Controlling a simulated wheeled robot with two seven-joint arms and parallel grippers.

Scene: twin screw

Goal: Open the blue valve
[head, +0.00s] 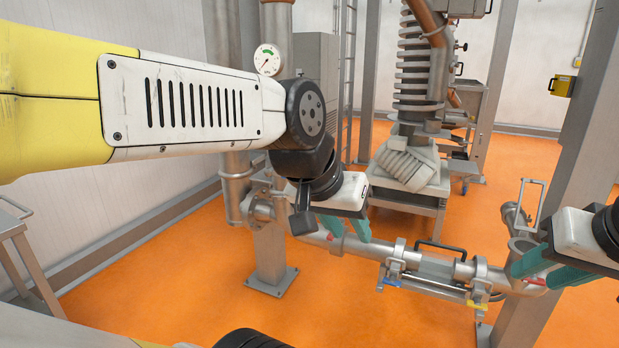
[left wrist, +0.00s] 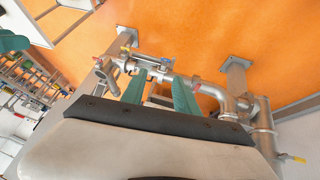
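The blue valve handle (head: 391,283) hangs under a clamp on the horizontal steel pipe in the head view. My left gripper (head: 350,238) is above and to the left of it, with its teal fingers spread near the pipe. In the left wrist view my left gripper (left wrist: 160,84) shows two fingers apart, with nothing held between them. A small bluish part shows beyond the fingertips there, too small to tell for sure. My right gripper (head: 545,272) is at the pipe's right end, its teal fingers apart.
A yellow valve handle (head: 477,305) is on the same pipe, right of the blue one. A black handle (head: 440,246) rises over the pipe's middle section. A steel post (head: 270,245) stands at the left. Orange floor (head: 180,270) is clear at the left.

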